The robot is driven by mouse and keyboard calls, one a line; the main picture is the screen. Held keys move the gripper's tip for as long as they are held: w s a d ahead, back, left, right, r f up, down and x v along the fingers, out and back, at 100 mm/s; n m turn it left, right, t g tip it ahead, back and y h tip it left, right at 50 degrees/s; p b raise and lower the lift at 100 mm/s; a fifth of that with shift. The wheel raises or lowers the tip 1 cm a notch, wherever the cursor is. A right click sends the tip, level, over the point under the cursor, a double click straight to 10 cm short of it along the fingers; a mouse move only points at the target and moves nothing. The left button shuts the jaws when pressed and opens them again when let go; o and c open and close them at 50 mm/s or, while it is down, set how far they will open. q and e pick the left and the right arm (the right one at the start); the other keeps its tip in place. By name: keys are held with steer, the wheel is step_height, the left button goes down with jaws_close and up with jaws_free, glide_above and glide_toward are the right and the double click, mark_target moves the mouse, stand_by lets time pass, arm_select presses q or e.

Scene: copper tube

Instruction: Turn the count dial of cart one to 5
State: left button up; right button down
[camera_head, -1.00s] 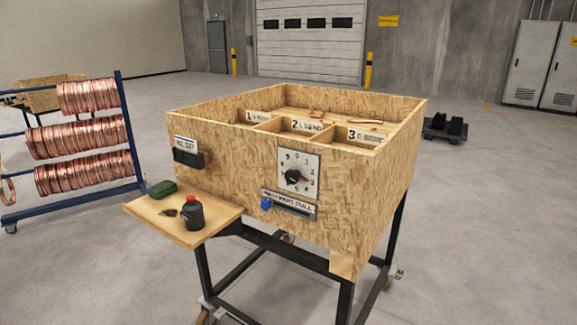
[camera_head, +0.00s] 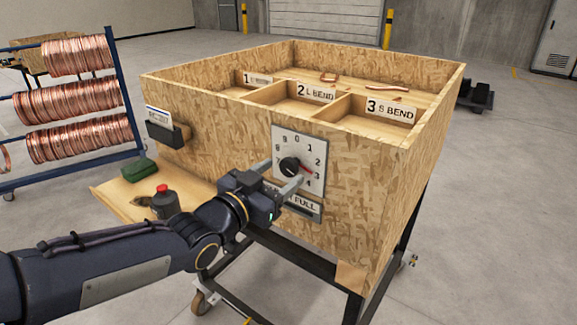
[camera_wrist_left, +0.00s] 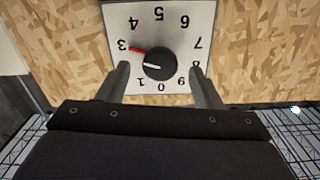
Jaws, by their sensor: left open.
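The count dial is a black round knob (camera_head: 290,167) on a white numbered plate (camera_head: 313,148), on the front wall of the wooden cart (camera_head: 220,120). Its red pointer mark is at 3. In the left wrist view the plate (camera_wrist_left: 184,18) appears upside down, and the knob (camera_wrist_left: 158,64) has its red mark by the 3. My left gripper (camera_head: 276,176) is open in front of the plate. In the left wrist view its two fingers (camera_wrist_left: 160,70) stand on either side of the knob, with visible gaps. My right gripper is not in view.
A side shelf (camera_head: 115,195) holds a dark bottle with a red cap (camera_head: 164,202) and a green case (camera_head: 139,170), close to my left arm. A label plate (camera_head: 303,204) under the dial is partly hidden by my gripper. A copper coil rack (camera_head: 75,100) stands left.

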mark_target(287, 169)
arm_select(q)
steer(key=shift+x, duration=1.95)
steer(key=shift+s, duration=0.1)
steer(key=c, duration=1)
steer(key=shift+f+m+b, duration=0.15)
steer(key=shift+m+b, duration=0.25)
steer(key=shift+b, duration=0.2)
steer(key=m+b, duration=0.6)
steer(key=b, duration=0.2)
steer(key=shift+f+m, duration=0.1)
steer(key=shift+m, duration=0.3)
steer(key=m+b, duration=0.1)
steer(key=m, duration=0.1)
steer(key=shift+m+b, duration=0.3)
steer(key=shift+b, duration=0.05)
steer(key=shift+m+b, duration=0.75)
steer(key=shift+m, duration=1.15)
